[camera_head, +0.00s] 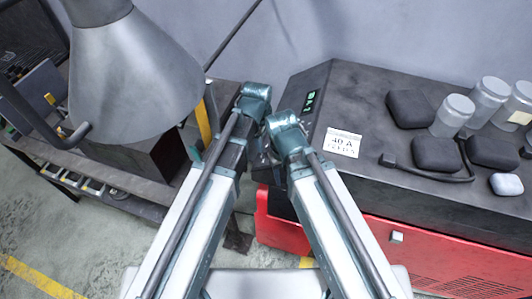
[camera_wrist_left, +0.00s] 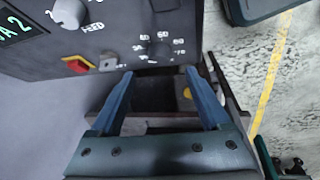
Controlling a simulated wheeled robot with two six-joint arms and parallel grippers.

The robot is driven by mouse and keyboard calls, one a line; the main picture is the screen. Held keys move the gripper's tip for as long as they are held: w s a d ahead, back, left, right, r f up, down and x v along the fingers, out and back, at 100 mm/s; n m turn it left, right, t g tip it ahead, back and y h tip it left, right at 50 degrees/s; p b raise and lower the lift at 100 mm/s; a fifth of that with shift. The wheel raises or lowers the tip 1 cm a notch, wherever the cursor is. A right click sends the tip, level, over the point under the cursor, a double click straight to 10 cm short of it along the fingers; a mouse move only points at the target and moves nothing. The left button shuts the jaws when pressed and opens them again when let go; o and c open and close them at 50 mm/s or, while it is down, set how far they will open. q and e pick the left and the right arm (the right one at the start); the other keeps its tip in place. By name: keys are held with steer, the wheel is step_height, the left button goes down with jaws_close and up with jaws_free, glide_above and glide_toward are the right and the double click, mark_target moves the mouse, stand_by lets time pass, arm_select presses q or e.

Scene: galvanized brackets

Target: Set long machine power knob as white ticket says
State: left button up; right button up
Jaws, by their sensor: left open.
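The white ticket (camera_head: 343,142) lies on top of the long dark machine (camera_head: 300,140) in the head view; its large print reads 40 A, and the smaller line is unclear. In the left wrist view a dark knob (camera_wrist_left: 159,50) with a numbered scale sits on the machine's front panel. My left gripper (camera_wrist_left: 158,73) is open and empty, its blue fingers apart just in front of that knob, one tip to each side in the picture. I cannot tell where the knob's pointer stands. My right arm shows in the head view, but its gripper is hidden.
The panel also bears a larger light knob (camera_wrist_left: 68,12), a red and yellow switch (camera_wrist_left: 77,65) and a green display (camera_wrist_left: 14,22). Dark blocks and grey cylinders (camera_head: 452,115) stand on the machine. A lamp shade (camera_head: 135,75) hangs over the left bench.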

mark_target(266, 149)
arm_select(q)
steer(key=f+b, duration=0.2)
steer(key=w+f+b, duration=0.1)
steer(key=f+b, duration=0.3)
steer(key=f, duration=0.1)
steer(key=shift+w+d+f, duration=0.1)
steer(key=shift+w+d, duration=0.05)
steer(key=shift+d, duration=0.15)
jaws_close()
